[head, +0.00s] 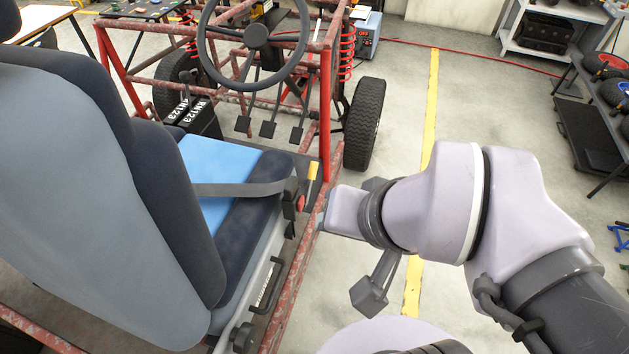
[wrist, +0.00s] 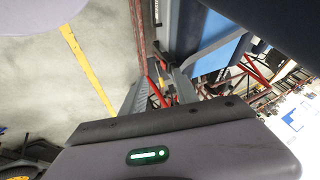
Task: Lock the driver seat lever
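The driver seat (head: 75,190), grey-blue with dark side bolsters, fills the left of the head view. A short lever with a yellow grip (head: 313,172) stands upright at the seat's right side, by the red frame. A small yellow patch, likely this grip, shows between my fingers in the wrist view (wrist: 163,79). My gripper (head: 326,213) is just right of and nearer than the lever, outside the frame rail, apart from it as far as I can tell. In the wrist view my gripper (wrist: 157,92) has its two grey fingers spread with nothing held.
A seat-belt buckle with a red button (head: 299,203) sits close beside the lever. A black handle (head: 266,288) is low on the seat side. The red chassis frame (head: 327,110) and front wheel (head: 364,123) stand ahead.

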